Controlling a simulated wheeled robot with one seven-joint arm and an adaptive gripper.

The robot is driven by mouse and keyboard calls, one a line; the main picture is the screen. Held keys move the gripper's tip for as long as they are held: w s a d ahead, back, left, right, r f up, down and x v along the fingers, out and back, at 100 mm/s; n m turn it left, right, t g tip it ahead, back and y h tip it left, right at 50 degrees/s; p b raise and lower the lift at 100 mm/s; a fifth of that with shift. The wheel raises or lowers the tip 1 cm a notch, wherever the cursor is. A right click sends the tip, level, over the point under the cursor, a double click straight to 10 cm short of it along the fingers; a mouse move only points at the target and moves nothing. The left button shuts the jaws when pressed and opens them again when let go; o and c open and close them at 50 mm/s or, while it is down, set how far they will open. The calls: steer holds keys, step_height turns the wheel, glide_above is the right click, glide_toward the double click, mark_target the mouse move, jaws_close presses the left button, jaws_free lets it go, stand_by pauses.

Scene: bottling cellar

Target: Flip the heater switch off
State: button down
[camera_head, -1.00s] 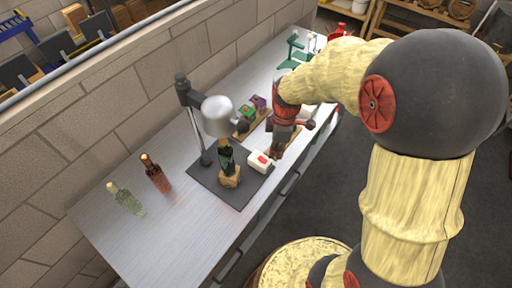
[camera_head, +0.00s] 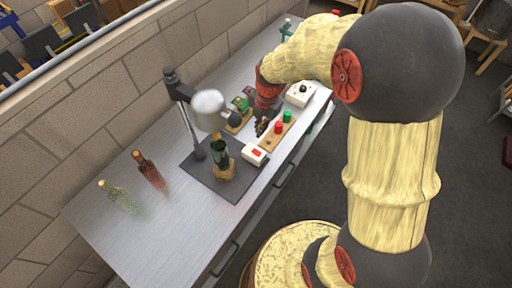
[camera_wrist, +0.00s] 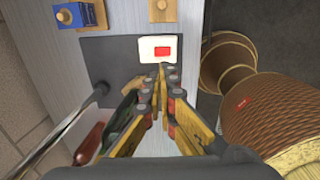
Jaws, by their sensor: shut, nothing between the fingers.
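The heater switch is a white box (camera_head: 254,155) with a red rocker (camera_head: 257,153), on the front edge of a dark plate beneath a silver heater dome (camera_head: 208,108). In the wrist view the white box (camera_wrist: 147,45) lies just beyond my fingertips, with the red rocker (camera_wrist: 162,51) facing up. Which way the rocker is tipped I cannot tell. My gripper (camera_head: 261,131) is shut and empty, a little behind the box in the head view. In the wrist view the fingertips (camera_wrist: 166,68) meet close to the box's near edge; contact cannot be told.
A green bottle (camera_head: 220,155) stands on a cork-coloured block under the dome. A board with red and green buttons (camera_head: 269,139) and a white box with a black knob (camera_head: 299,95) are nearby. Brown (camera_head: 150,170) and pale green (camera_head: 120,198) bottles stand left. The bench's front left is clear.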

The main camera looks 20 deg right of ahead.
mark_target(255, 151)
steer(key=shift+f, duration=0.1)
steer(key=f, duration=0.4)
steer(key=w+f, duration=0.1)
steer(key=f, duration=0.4)
steer(key=a+f, duration=0.1)
steer(key=f, duration=0.3)
steer(key=shift+w+f+b, duration=0.2)
steer(key=shift+f+b, duration=0.15)
steer(key=shift+f, duration=0.1)
